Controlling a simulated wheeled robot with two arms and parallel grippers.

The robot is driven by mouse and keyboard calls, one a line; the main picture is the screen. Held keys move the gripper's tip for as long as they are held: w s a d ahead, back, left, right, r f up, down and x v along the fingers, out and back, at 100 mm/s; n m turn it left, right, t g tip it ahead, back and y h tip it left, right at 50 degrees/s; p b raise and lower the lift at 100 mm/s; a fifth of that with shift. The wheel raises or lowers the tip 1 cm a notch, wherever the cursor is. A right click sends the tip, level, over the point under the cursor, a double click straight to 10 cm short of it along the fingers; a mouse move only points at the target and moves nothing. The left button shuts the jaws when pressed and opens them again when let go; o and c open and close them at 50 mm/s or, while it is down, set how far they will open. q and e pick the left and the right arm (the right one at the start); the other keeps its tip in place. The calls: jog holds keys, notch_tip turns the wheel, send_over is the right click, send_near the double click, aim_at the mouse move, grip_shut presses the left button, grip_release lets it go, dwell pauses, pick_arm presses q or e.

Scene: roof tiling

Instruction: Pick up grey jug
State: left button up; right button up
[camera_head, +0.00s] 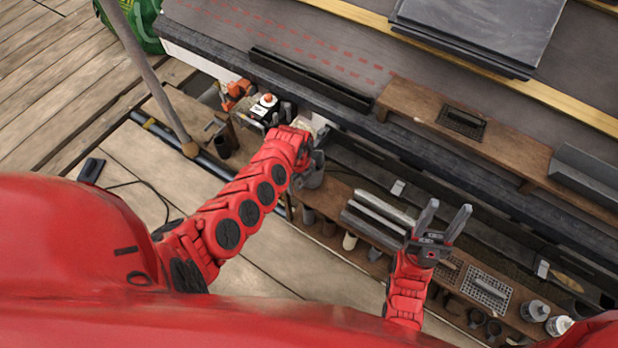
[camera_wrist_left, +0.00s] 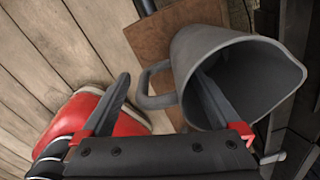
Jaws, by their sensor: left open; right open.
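The grey jug (camera_wrist_left: 180,68) shows large in the left wrist view, tilted in the picture, with its open mouth to the right and its handle to the left. In the head view the jug (camera_head: 314,174) is mostly hidden behind my left gripper (camera_head: 301,138). My left gripper (camera_wrist_left: 162,76) is open. In the left wrist view one finger overlaps the jug's mouth and the other is left of the handle, so the handle and near wall lie between them; contact is unclear. My right gripper (camera_head: 449,209) is open and empty above the lower wooden shelf.
The lower wooden shelf (camera_head: 340,190) holds grey bars (camera_head: 375,222), a metal grate (camera_head: 486,289) and bottles (camera_head: 535,310). Dark slates (camera_head: 480,30) lie on the roof above. A pole (camera_head: 150,75) stands at left.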

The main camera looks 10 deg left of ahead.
pick_arm(q)
notch_tip(320, 180, down, 2)
jog(key=shift+f+b, duration=0.1)
jog(key=shift+b, duration=0.25)
jog(key=shift+c, duration=0.4)
grip_shut()
